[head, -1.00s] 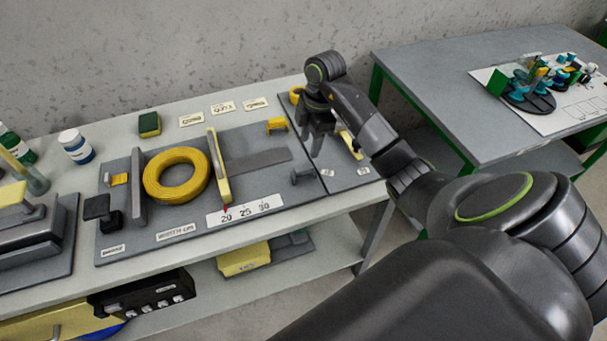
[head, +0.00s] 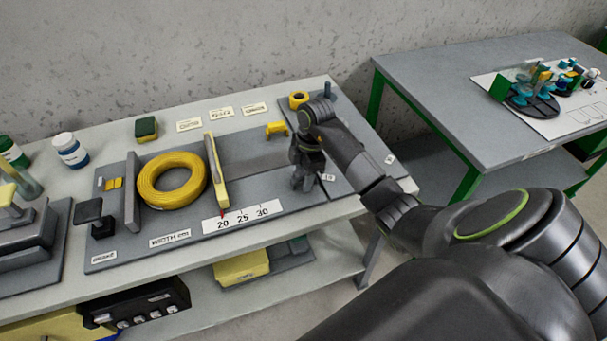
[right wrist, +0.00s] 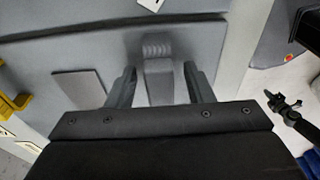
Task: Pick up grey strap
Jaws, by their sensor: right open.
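A flat grey strip, which looks like the grey strap (head: 252,149), lies on the grey board to the right of the yellow upright bar. My right gripper (head: 302,186) is over the right part of the board, to the right of this strip. In the right wrist view its fingers (right wrist: 158,88) are open, one on each side of a grey piece with a ridged end (right wrist: 157,48). I cannot tell whether they touch it. My left gripper is out of view.
A yellow coil (head: 172,181), a yellow upright bar (head: 216,170) and a number scale (head: 242,216) are left of the gripper. A yellow bracket (head: 276,129) and yellow tape roll (head: 298,99) stand behind. A second table (head: 440,85) is at right.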

